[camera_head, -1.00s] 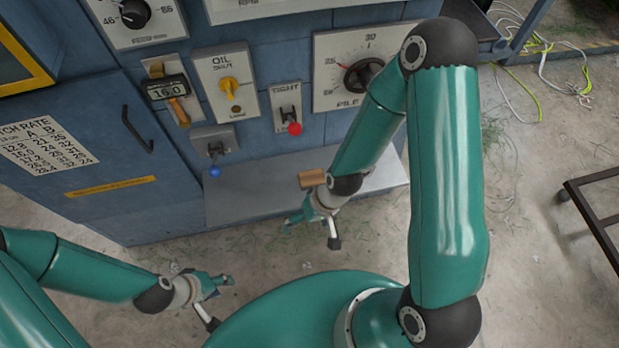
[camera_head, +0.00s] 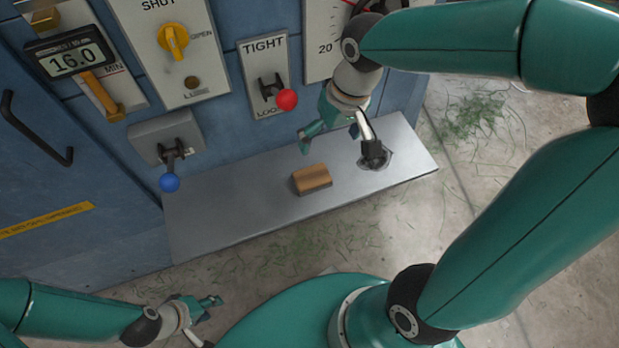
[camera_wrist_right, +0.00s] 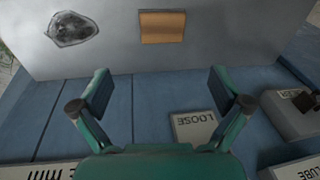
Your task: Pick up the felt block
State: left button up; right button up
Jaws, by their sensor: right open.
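The felt block (camera_head: 312,180) is a small brown block with a darker lower layer. It lies on the bare metal shelf (camera_head: 235,215) in front of the blue cabinet. In the right wrist view the block (camera_wrist_right: 162,27) lies beyond the fingertips, roughly centred between them. My right gripper (camera_head: 340,148) is open and empty, behind the block on the cabinet side, and not touching it. The right wrist view also shows its spread fingers (camera_wrist_right: 162,92). My left gripper (camera_head: 208,322) is low at the bottom left, fingers apart and empty, away from the shelf.
A dark round patch (camera_wrist_right: 72,28) marks the shelf beside the block. The cabinet front carries a red-knobbed lever (camera_head: 287,99), a blue-knobbed lever (camera_head: 169,182), a yellow knob (camera_head: 173,40) and a digital gauge (camera_head: 75,60). The shelf left of the block is clear.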

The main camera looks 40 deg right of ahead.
jog(key=b, duration=0.3)
send_over(313, 176)
jog(key=s, duration=0.1)
jog(key=f, duration=0.6)
jog(key=d+f, duration=0.1)
jog(key=f, duration=0.2)
jog(key=shift+f, duration=0.25)
jog(key=f, duration=0.1)
jog(key=f+b, duration=0.1)
jog(key=f, duration=0.1)
jog(key=w+a+f, duration=0.1)
jog(key=f, duration=0.1)
jog(key=shift+b, duration=0.3)
jog(key=c, duration=0.7)
notch_tip(313, 176, up, 10)
jog(key=p, duration=0.3)
jog(key=shift+c, duration=0.3)
